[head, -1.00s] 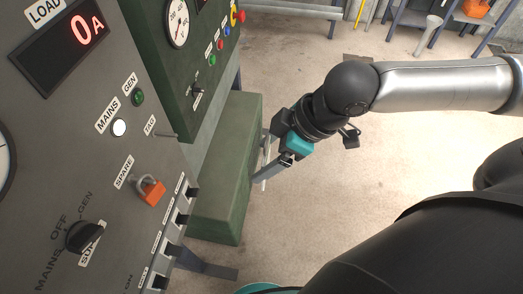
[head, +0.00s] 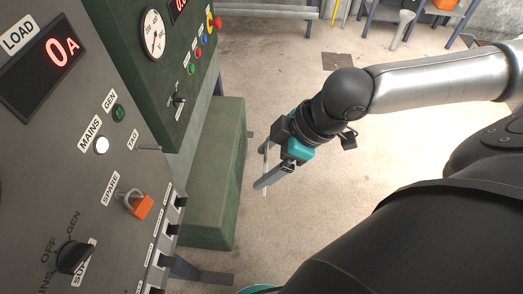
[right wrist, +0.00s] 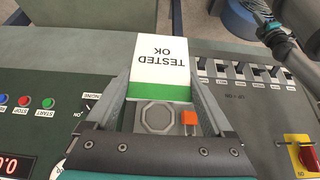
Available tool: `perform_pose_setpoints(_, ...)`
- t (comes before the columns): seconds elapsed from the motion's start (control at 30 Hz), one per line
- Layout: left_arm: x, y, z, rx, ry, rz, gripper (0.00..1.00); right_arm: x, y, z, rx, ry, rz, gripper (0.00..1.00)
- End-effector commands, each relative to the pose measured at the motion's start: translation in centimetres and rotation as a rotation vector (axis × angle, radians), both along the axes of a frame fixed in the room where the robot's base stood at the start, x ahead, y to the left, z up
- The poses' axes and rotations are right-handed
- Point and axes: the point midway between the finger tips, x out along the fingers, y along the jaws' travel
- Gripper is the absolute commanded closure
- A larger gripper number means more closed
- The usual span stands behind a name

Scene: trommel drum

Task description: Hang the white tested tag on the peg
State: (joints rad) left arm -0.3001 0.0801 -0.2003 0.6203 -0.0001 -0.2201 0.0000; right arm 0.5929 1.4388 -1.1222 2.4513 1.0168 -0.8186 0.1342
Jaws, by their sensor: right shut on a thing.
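My right gripper (head: 262,168) is shut on the white tested tag (right wrist: 160,65). In the right wrist view the tag has a green band and reads "TESTED OK" upside down, between the two fingers. In the head view the tag (head: 265,182) shows only as a thin, nearly edge-on strip. The peg (head: 149,148) is a thin rod sticking out of the grey panel beside the TAG label (head: 132,140). The gripper and tag are to the right of the peg, clearly apart from it. A dark arm end (right wrist: 270,28), possibly my left gripper, shows in the right wrist view; its jaws are unclear.
The grey panel (head: 100,180) carries an orange padlock (head: 140,205), a rotary switch (head: 73,257) and several breakers (head: 172,228). A green cabinet (head: 180,90) and a green box (head: 220,170) stand behind. The floor (head: 340,210) right of the gripper looks clear.

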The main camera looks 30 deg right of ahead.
Motion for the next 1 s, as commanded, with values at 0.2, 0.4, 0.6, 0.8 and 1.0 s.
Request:
perform_pose_setpoints(0.2, 0.0, 0.0, 0.2, 0.000, 0.000, 0.000, 1.00, -0.2, -0.3, 0.0, 0.000, 0.000, 0.000, 0.67)
perform_pose_setpoints(0.4, 0.0, 0.0, 0.9, 0.000, 0.000, 0.000, 1.00, -0.9, -1.2, 0.1, -0.002, 0.002, -0.001, 0.67)
perform_pose_setpoints(0.6, 0.0, 0.0, 1.5, 0.000, 0.000, 0.000, 1.00, -1.6, -2.2, 0.1, -0.002, 0.002, 0.000, 0.67)
perform_pose_setpoints(0.8, 0.0, 0.0, 2.2, 0.000, 0.000, 0.000, 1.00, -2.3, -3.2, 0.1, -0.002, 0.003, -0.002, 0.67)
perform_pose_setpoints(1.0, 0.0, 0.0, 3.0, 0.000, 0.000, 0.001, 1.00, -3.0, -4.2, 0.1, -0.002, 0.002, -0.001, 0.67)
